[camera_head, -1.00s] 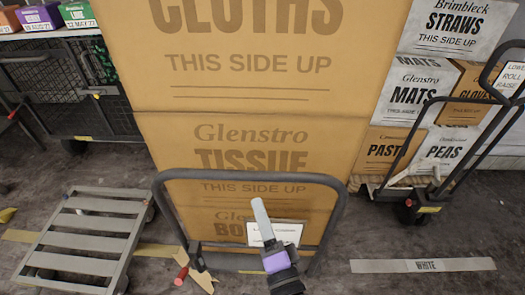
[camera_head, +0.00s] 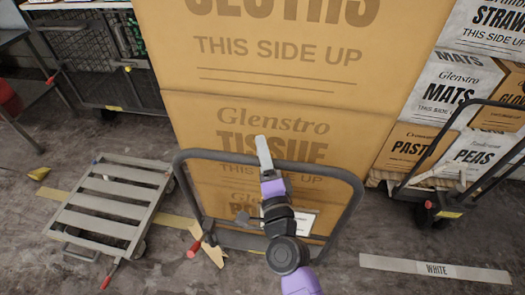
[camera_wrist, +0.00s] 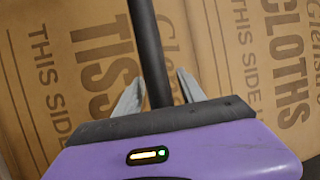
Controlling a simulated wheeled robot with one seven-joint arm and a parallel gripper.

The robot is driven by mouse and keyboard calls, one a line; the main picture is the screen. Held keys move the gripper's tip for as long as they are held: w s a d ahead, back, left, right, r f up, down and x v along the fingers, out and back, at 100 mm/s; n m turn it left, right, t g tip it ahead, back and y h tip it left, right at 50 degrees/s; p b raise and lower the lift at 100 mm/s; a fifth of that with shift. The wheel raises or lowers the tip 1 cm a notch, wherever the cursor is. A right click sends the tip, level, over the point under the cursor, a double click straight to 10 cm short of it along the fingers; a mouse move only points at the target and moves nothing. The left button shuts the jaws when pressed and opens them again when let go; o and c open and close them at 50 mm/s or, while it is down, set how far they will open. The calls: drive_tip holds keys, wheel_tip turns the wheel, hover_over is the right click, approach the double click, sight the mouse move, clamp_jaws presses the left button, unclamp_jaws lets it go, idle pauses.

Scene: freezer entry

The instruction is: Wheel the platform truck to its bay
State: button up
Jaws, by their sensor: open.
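The platform truck stands in front of me, with its dark tubular push handle (camera_head: 330,172) facing me. It bears a tall stack of brown cartons (camera_head: 285,75) marked Cloths and Tissue. My gripper (camera_head: 264,150) is at the handle's top bar in the head view. In the wrist view the dark bar (camera_wrist: 150,55) runs between the two grey fingers of my gripper (camera_wrist: 155,88), which are open around or just over it. I cannot tell whether a finger touches the bar. The truck's deck is mostly hidden behind the handle and my arm.
A low slatted dolly (camera_head: 115,200) stands at left. A floor strip marked White (camera_head: 435,268) lies at right, near a loaded hand truck (camera_head: 440,170). A wire cage (camera_head: 95,60) stands behind left.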

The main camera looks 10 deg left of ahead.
clamp_jaws()
idle(1.4)
